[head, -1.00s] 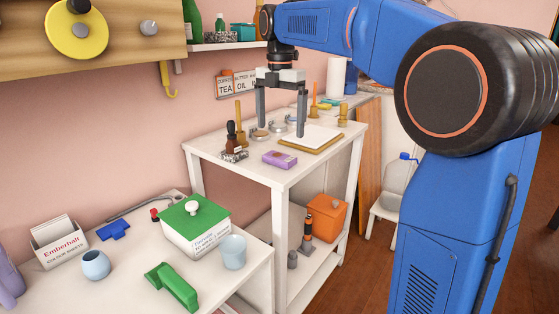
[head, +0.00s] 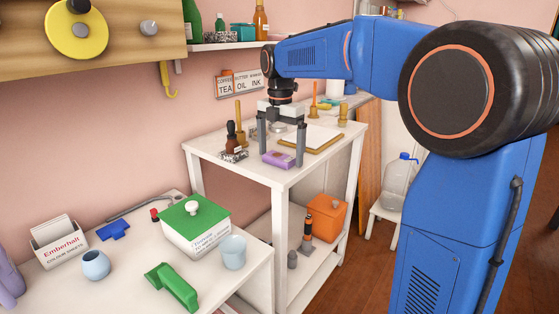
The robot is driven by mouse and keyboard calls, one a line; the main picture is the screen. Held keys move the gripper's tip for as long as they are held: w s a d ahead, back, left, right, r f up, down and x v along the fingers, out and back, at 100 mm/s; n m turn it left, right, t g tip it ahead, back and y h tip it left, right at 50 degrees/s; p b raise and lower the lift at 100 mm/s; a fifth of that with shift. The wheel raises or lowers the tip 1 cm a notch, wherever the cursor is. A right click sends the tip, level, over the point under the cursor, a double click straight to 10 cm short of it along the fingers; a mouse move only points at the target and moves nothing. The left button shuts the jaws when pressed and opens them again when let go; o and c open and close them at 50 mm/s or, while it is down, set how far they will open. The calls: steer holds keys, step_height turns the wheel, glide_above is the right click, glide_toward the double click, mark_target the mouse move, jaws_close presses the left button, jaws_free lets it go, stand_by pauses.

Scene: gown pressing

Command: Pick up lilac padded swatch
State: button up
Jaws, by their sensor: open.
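The lilac padded swatch (head: 279,160), a small purple block, lies flat on the white table (head: 217,158) near its front edge. My gripper (head: 281,158) points down with its two grey fingers apart, one to the left of the swatch and one to the right. The fingertips look close to table height around the swatch. I cannot tell whether either finger touches it. Nothing is held.
A wooden board with a white sheet (head: 318,138) lies close on the right. Brass-coloured handled tools (head: 342,116) stand behind. The lower table holds a green-lidded box (head: 195,222).

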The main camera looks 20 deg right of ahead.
steer(key=c, duration=1.1)
steer(key=shift+r, duration=0.1)
